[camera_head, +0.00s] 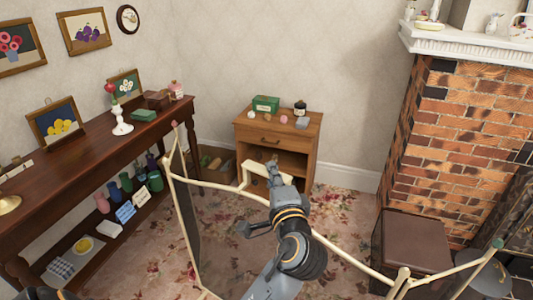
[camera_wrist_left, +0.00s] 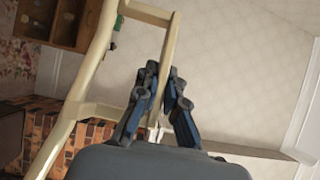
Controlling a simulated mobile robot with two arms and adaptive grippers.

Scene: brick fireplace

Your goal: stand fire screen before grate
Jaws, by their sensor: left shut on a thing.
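The fire screen (camera_head: 340,252) is a folding cream frame with dark mesh panels. It crosses the lower half of the head view, its side panels angled. A small cream handle (camera_head: 249,168) rises from its top rail. My left gripper (camera_head: 270,174) is at this handle. In the left wrist view my left gripper (camera_wrist_left: 161,80) is shut on the handle's cream bar, with the frame (camera_wrist_left: 88,68) beside it. The brick fireplace (camera_head: 458,140) stands at the right; its dark opening shows only partly at the right edge. The grate cannot be made out. My right gripper is not in view.
A brown chest (camera_head: 415,242) stands by the fireplace, partly behind the screen. A small wooden cabinet (camera_head: 300,130) is against the back wall. A long dark table (camera_head: 80,160) with ornaments runs along the left. Floral carpet (camera_head: 345,205) is open between cabinet and chest.

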